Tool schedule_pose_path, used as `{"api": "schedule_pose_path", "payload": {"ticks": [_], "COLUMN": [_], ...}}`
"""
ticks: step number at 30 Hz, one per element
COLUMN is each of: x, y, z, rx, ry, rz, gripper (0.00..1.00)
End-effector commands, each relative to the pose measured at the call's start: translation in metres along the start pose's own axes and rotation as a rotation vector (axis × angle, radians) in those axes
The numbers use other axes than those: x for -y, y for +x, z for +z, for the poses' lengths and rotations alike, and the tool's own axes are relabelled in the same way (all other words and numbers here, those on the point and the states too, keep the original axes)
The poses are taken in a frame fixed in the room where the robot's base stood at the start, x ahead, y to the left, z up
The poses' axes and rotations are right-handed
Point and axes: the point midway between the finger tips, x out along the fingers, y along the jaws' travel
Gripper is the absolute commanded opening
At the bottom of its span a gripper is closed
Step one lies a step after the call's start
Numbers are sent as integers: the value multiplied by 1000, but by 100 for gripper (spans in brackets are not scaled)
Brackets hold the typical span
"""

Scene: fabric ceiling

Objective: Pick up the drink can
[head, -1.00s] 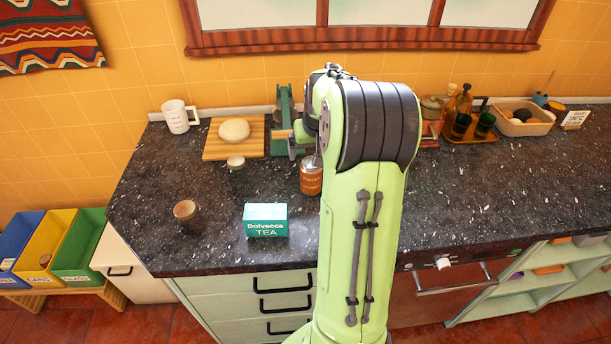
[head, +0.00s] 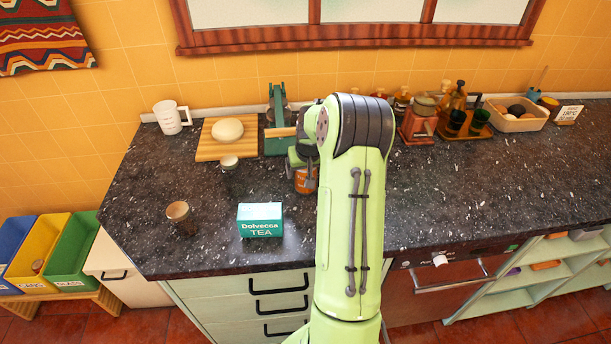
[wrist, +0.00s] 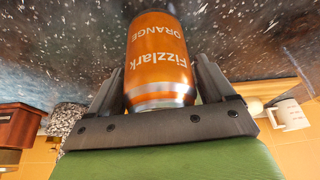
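The drink can (head: 306,181), orange with a silver rim and the words Fizzlark Orange, stands on the dark speckled counter. In the head view it is partly hidden by my arm and gripper. My gripper (head: 299,157) is low over the counter at the can, its fingers largely hidden there. In the wrist view, my gripper (wrist: 158,75) has one finger on each side of the can (wrist: 160,60), close to its sides. The fingers look open around it, and I see no clear contact.
A green tea box (head: 260,220) and a brown cup (head: 180,215) stand at the front left. A cutting board (head: 210,153) with dough, a small pale jar (head: 229,163) and a green device (head: 277,120) are behind. A red grinder (head: 418,128) stands right.

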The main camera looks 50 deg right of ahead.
Motion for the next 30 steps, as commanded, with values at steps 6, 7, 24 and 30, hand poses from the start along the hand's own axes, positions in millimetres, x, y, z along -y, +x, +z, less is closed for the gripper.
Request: {"api": "schedule_pose_path", "payload": {"ticks": [6, 7, 24, 30], "x": [0, 0, 0, -1], "y": [0, 0, -30, -46], "z": [0, 0, -13, 20], "rx": [1, 1, -2, 3], "ry": [0, 0, 0, 0], "rz": [0, 0, 1, 2], "gripper": [48, 43, 42, 42]}}
